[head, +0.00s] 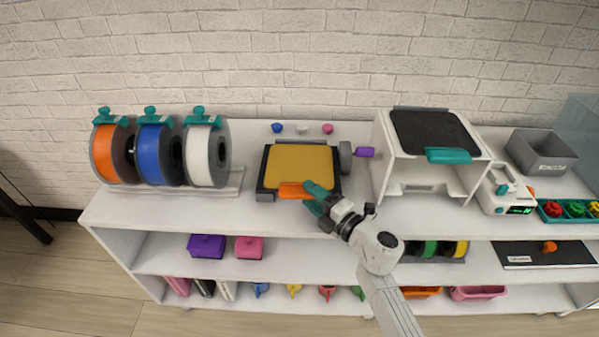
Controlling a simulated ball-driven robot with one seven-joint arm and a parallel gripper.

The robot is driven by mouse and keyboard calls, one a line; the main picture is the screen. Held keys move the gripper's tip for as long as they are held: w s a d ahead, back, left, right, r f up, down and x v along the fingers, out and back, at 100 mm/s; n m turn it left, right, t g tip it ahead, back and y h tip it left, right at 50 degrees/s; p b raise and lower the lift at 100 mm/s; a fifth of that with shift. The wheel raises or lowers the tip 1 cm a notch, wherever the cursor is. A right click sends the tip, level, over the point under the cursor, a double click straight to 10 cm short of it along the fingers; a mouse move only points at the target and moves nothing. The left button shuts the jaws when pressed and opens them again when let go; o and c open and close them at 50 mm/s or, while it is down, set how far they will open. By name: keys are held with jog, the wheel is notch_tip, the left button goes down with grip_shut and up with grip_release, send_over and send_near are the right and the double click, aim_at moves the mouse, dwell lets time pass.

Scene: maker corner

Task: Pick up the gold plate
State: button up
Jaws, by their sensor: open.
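The gold plate (299,165) lies flat on a dark square base on the top shelf, left of the white printer-like frame. An orange tab (292,191) sticks out at its front edge. My gripper (308,190) is at the right part of this orange tab, with teal fingers pointing left. The gripper is open. The fingers overlap the tab in this view, and I cannot tell whether they touch it. My gripper and wrist hide the front right corner of the base.
Orange, blue and white spools (207,155) stand on a rack at the left. The white frame (476,152) with a dark plate on top stands further right. Small coloured pieces (302,129) sit behind.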

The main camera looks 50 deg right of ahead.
aim_at(301, 189)
jog(key=w, duration=0.4)
jog(key=shift+w+d+f, duration=0.1)
jog(key=shift+d+f, duration=0.05)
jog(key=shift+d, duration=0.1)
grip_shut()
notch_tip(301, 189, up, 10)
jog(key=p, duration=0.5)
dwell(0.4)
